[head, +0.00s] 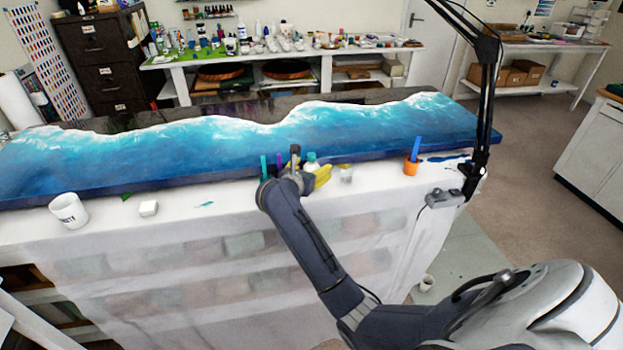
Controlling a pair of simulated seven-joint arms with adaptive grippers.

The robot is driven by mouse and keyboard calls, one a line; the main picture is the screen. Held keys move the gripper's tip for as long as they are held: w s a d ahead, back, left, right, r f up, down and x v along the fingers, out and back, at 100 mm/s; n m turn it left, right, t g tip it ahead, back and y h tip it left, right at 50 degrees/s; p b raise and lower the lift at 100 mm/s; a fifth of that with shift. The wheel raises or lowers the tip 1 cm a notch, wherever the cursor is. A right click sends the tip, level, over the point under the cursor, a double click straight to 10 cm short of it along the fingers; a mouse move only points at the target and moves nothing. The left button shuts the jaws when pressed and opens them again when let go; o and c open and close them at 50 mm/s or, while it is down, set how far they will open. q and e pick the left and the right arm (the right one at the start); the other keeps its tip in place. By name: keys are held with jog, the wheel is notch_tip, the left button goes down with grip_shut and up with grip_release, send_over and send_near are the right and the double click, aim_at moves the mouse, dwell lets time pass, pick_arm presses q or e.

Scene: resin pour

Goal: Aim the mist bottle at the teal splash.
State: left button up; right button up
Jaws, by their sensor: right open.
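A small teal splash (204,204) lies on the white covering near the front, left of my right arm. My right gripper (296,168) is open at the front edge of the blue resin panel, its fingers partly hidden by my wrist. Just right of it is a small bottle with a teal-and-white top (311,161), which may be the mist bottle; its lower part is hidden. I cannot tell whether the gripper touches it. A yellow item (323,176) lies beside it. My left gripper is not in view.
The wave-patterned resin panel (180,155) spans the table. A white mug (68,210) and a white block (148,208) stand at the front left. An orange cup (411,167) with a blue stick and a black lamp arm (485,110) are at the right. A clear cup (346,173) stands nearer.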

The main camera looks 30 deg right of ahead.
jog(key=c, duration=1.5)
jog(key=shift+r, duration=0.15)
